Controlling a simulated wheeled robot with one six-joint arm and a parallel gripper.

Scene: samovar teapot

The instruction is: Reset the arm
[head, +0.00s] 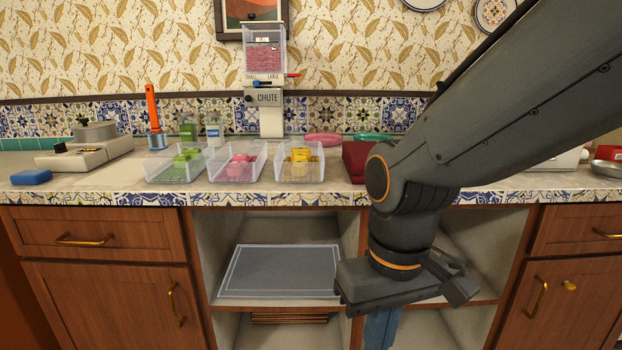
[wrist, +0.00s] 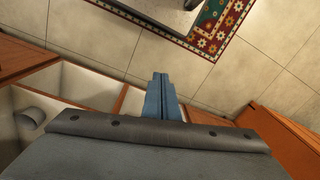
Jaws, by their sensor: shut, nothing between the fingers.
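My gripper (head: 381,330) hangs at the lower right of the head view, in front of the open shelves and below the counter edge. It points down and its blue fingers are together with nothing between them. In the wrist view the shut fingers (wrist: 161,98) show above the grey gripper body, against the tiled floor. My arm comes in from the upper right and hides part of the counter and the right shelf.
The counter (head: 100,184) holds clear bins (head: 238,162) of green, pink and yellow items, a chute dispenser (head: 265,97), a dark red box (head: 357,160) and a blue sponge (head: 31,177). A grey mat (head: 280,270) lies on the open shelf. Floor tiles (wrist: 100,45) and a patterned rug (wrist: 222,22) lie below.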

